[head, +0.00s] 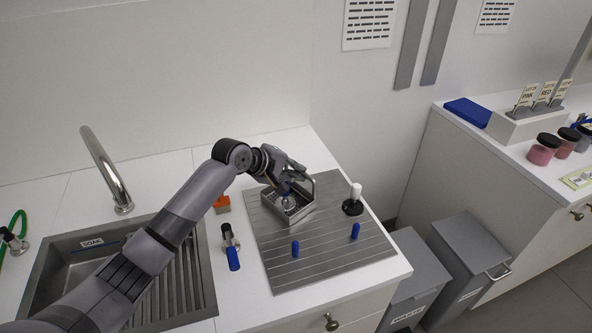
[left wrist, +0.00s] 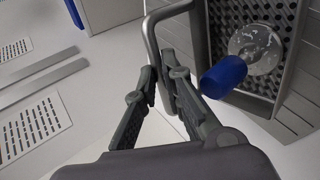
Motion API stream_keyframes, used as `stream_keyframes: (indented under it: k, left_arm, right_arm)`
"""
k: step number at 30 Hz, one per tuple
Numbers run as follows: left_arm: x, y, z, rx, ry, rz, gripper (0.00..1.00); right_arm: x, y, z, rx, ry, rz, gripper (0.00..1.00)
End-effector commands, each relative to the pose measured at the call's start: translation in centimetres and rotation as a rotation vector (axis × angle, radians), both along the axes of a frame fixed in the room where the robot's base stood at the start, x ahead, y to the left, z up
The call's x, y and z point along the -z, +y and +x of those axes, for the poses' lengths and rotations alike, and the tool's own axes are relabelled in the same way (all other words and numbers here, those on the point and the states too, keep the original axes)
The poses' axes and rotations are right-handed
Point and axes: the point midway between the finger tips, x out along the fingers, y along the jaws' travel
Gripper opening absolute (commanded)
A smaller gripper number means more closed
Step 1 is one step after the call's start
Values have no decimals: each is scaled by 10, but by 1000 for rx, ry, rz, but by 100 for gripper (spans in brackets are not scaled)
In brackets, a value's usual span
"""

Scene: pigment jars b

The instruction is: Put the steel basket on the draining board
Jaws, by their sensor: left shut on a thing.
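The steel basket (head: 301,213) is at the back left of the grooved grey draining board (head: 325,258); I cannot tell whether it rests fully on it. My left gripper (head: 287,182) is above the basket, shut on its handle. The left wrist view shows the handle bar (left wrist: 151,42) between the fingers (left wrist: 163,78) and the perforated basket floor (left wrist: 218,28). The gripper hides part of the basket in the head view. My right gripper is not in view.
Blue pegs (head: 295,249) and a black item with a white top (head: 352,206) stand on the board. Grey bins (head: 415,263) stand right of the counter.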

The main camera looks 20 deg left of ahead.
Motion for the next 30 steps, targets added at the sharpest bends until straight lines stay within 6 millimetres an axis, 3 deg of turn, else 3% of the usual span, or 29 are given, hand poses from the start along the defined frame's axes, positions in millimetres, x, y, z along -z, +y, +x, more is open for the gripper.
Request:
stream_keyframes:
  k: [2,3,11,23,30]
  left_arm:
    - [-1,0,0,0,-1,-1,0]
    - [1,0,0,0,2,0,12]
    - [0,0,0,0,1,1,29]
    - [-4,4,-4,-1,0,1,29]
    - [-29,23,-31,-1,-3,3,29]
  right_arm:
    - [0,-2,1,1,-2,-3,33]
    - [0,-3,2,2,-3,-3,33]
    - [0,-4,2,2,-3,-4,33]
    - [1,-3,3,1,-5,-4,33]
    - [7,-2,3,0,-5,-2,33]
